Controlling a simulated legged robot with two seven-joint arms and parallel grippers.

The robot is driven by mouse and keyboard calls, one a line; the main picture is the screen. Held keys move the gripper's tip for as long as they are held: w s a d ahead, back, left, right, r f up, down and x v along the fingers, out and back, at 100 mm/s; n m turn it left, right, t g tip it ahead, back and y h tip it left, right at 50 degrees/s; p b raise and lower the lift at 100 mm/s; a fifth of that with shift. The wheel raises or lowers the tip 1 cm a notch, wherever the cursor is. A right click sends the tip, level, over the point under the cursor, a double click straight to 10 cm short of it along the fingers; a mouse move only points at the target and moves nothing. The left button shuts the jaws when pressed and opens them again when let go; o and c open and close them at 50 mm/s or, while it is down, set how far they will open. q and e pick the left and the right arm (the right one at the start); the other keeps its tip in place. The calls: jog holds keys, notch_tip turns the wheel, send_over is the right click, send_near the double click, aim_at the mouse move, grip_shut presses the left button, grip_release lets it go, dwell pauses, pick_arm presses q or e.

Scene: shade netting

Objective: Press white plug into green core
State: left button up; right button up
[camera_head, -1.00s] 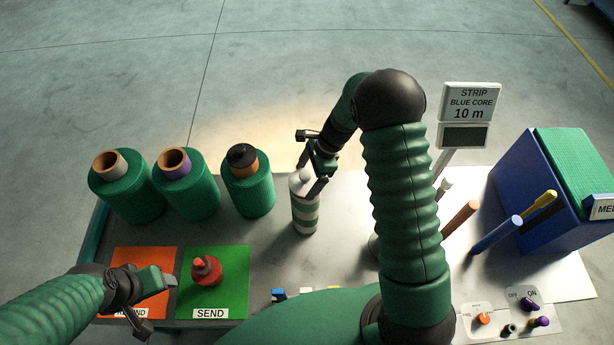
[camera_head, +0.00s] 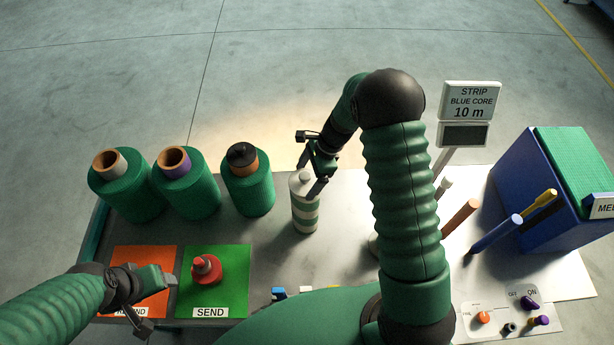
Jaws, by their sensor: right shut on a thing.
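My right gripper (camera_head: 311,172) is shut on the top of an upright bottle-like thing (camera_head: 305,212) with white and green stripes; its fingers sit at the pale rounded top. I cannot tell a separate white plug there. Three green rolls stand at the back left: one with a tan core (camera_head: 109,164), one with a purple core (camera_head: 174,163), and one with an orange core (camera_head: 243,169) topped by a black plug (camera_head: 241,153). No green core shows clearly.
A red knobbed thing (camera_head: 206,268) stands on the green SEND mat (camera_head: 231,283); left of it is an orange mat (camera_head: 148,258). Coloured pegs, a STRIP BLUE CORE 10 m sign (camera_head: 470,103), a blue bin (camera_head: 530,180) and a switch panel (camera_head: 490,323) stand at right.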

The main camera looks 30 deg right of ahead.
jog(key=o, duration=1.1)
jog(key=shift+r+p, duration=3.1)
jog(key=shift+r, duration=0.45)
jog(key=shift+f, duration=0.1)
grip_shut()
